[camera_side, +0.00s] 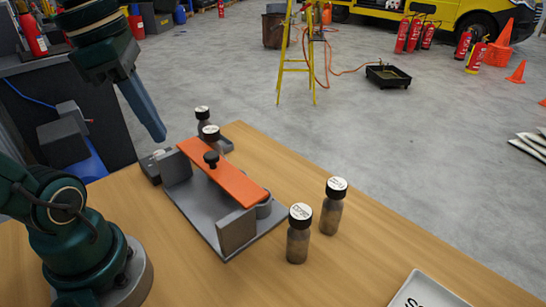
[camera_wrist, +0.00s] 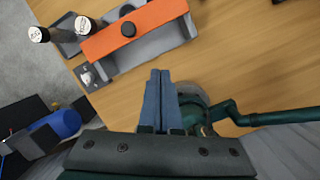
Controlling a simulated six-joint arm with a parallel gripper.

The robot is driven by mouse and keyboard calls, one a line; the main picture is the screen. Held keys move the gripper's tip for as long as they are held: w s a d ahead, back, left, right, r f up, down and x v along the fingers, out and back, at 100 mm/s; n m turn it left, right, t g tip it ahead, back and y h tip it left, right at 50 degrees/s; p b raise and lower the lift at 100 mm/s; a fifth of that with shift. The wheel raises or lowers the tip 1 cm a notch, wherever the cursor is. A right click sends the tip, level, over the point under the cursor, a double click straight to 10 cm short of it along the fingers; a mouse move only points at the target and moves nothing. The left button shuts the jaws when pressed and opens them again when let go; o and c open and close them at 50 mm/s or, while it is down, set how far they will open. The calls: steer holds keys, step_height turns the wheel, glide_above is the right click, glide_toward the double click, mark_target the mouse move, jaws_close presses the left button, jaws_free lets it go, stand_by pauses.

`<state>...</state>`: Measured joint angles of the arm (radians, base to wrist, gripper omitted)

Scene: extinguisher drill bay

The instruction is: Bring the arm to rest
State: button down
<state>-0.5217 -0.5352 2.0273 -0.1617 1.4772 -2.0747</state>
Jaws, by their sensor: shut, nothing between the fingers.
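My gripper (camera_side: 161,137) hangs in the air at the left, above and beyond the table's left edge, with its blue fingers pointing down. In the wrist view the two blue fingers (camera_wrist: 160,72) lie together with nothing between them. The gripper touches nothing. On the wooden table (camera_side: 353,248) stands a grey fixture (camera_side: 197,208) with an orange bar (camera_side: 232,180) across it and a black knob (camera_side: 211,158) on the bar. The orange bar also shows in the wrist view (camera_wrist: 160,21).
Two capped bottles stand at the fixture's far end (camera_side: 202,113); two more stand on the table right of it, one nearer (camera_side: 298,240), one farther (camera_side: 333,210). A white sign (camera_side: 425,291) lies at the front edge. A yellow ladder (camera_side: 285,60) and extinguishers are on the floor behind.

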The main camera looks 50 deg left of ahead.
steer(key=d+f+m+t, duration=0.1)
steer(key=d+f+m, duration=0.1)
steer(key=m, duration=1.3)
steer(key=d+f+m+t, duration=0.1)
steer(key=f+m, duration=0.3)
steer(key=m, duration=1)
steer(key=shift+w+d+m+t+y, duration=0.3)
steer(key=shift+w+d+m+t, duration=0.1)
steer(key=shift+d, duration=0.15)
steer(key=shift+f, duration=0.1)
